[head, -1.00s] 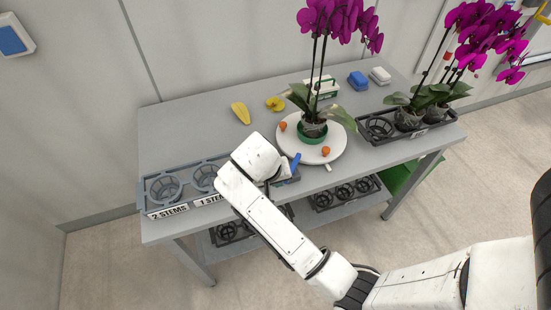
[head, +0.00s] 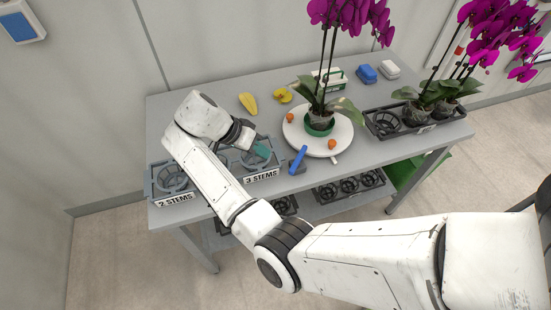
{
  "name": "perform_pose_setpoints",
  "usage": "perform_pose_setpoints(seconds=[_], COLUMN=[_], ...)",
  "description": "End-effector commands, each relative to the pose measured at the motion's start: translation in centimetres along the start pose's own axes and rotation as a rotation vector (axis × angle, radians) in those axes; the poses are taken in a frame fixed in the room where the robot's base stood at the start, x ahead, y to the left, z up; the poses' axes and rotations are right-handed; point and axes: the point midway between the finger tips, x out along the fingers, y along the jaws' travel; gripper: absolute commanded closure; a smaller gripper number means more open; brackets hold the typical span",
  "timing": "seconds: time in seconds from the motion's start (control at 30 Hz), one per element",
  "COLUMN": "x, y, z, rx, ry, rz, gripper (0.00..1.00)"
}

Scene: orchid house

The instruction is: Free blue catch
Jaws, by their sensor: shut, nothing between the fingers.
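The blue catch (head: 298,159) is a slanted blue bar on a small dark block near the table's front edge, just left of the round white turntable (head: 341,143). A potted orchid (head: 320,123) with magenta flowers and a green collar stands on the turntable. Two orange knobs sit on the turntable, one at the left (head: 290,118) and one at the front (head: 332,144). My gripper (head: 258,147) is left of the catch and apart from it, over the grey rack. It is shut and empty; its fingertips are small and hard to make out.
The grey rack (head: 262,177) has labels "2 STEMS" and "3 STEMS"; my arm hides its middle. A dark tray (head: 382,131) with orchids stands at the right. Yellow items (head: 248,103), a blue block (head: 366,74) and a white block (head: 390,69) lie at the back.

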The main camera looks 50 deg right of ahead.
Motion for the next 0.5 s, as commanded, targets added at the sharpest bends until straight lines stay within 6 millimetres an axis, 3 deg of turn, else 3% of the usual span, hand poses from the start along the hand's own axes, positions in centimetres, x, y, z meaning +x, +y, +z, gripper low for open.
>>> perform_pose_setpoints(seconds=[0.3, 0.5], x=[5.4, 7.9], y=[-0.1, 0.1], z=[0.1, 0.0], rx=[0.000, -0.002], ry=[0.000, 0.000], rz=[0.003, 0.002], gripper=[1.00, 1.00])
